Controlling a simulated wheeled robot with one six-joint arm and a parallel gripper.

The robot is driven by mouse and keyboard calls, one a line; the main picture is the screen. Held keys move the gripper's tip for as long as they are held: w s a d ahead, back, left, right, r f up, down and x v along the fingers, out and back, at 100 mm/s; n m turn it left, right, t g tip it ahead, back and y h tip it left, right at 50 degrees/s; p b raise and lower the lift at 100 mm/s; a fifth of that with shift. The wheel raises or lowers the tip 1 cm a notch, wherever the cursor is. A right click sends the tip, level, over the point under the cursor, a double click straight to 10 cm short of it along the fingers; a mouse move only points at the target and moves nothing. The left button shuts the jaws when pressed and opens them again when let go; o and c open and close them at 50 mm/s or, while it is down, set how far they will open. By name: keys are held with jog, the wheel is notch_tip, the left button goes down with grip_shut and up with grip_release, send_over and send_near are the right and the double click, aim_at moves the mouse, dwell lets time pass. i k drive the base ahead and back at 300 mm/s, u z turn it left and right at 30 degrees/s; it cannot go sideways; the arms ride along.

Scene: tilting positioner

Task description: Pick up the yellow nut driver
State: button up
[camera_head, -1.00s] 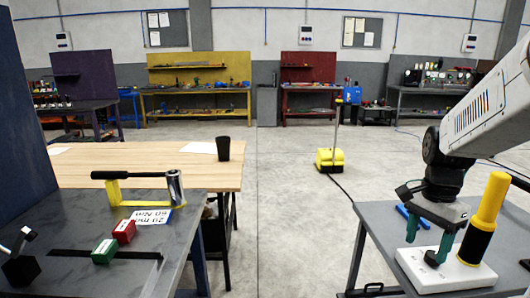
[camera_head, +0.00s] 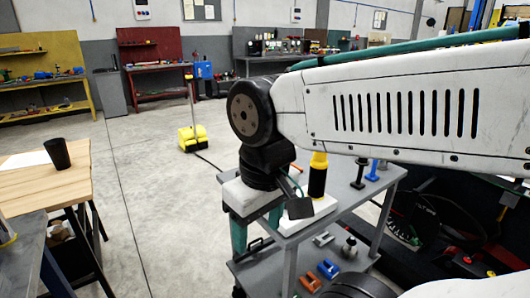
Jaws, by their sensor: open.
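A yellow and black upright cylinder (camera_head: 318,176), which looks like the yellow nut driver, stands on a white block (camera_head: 300,222) on the grey cart. My arm passes over its top and the gripper partly covers the block. My gripper (camera_head: 257,232) has teal fingers pointing down, is open, and nothing shows between them. It is left of the yellow tool and apart from it, by the cart's left end. How far apart they are in depth I cannot tell.
The grey cart (camera_head: 366,195) also carries a blue tool (camera_head: 372,171) and a black one (camera_head: 358,174) farther right. Its lower shelf holds blue and orange items. A wooden table (camera_head: 40,185) with a black cup (camera_head: 57,153) stands left. Open floor lies between.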

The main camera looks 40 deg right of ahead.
aim_at(318, 170)
jog(key=z, duration=1.2)
